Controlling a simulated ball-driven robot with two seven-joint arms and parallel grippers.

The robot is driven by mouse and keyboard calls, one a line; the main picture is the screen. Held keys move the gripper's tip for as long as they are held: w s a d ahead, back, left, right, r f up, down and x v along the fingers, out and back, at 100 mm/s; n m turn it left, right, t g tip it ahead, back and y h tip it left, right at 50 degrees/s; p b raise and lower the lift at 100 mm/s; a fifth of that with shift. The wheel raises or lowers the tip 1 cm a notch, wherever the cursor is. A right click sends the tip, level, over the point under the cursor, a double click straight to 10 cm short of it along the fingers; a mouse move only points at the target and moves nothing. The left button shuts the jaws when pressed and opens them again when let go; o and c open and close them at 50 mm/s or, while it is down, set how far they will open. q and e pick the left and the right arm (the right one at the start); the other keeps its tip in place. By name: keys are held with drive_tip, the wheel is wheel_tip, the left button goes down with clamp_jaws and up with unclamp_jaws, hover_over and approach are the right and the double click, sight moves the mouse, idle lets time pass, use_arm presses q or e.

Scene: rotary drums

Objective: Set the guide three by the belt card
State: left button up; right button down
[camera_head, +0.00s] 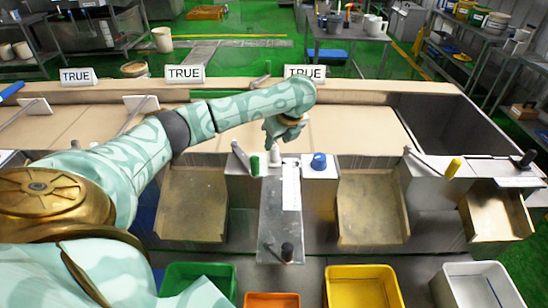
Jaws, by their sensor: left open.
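My left arm reaches in from the left over the belt. Its gripper (278,140) points down, open, just above a pale upright peg (274,156); contact cannot be told. A green knob (255,165) with a grey arm stands just left of the peg. A narrow white card (291,187) with small markings lies on the metal plate below the gripper; its text is too small to read. A lever with a yellow knob (453,168) and one with a black knob (525,158) stand at the right. Which one is guide three cannot be told. My right gripper is out of view.
A blue knob (319,161) sits right of the card. Three signs reading TRUE (184,74) stand along the belt's back edge. Green (200,268), orange (271,299), yellow (362,270) and white bins (477,268) stand in front. The belt right of the gripper is clear.

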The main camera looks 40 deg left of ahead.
sight(275, 147)
use_arm(q)
drive_tip(key=b+x, duration=0.2)
drive_tip(key=x, duration=0.3)
drive_tip(key=shift+f, duration=0.25)
drive_tip(key=shift+w+a+f, duration=0.1)
drive_tip(key=shift+a+f, duration=0.2)
drive_tip(key=shift+f, duration=0.3)
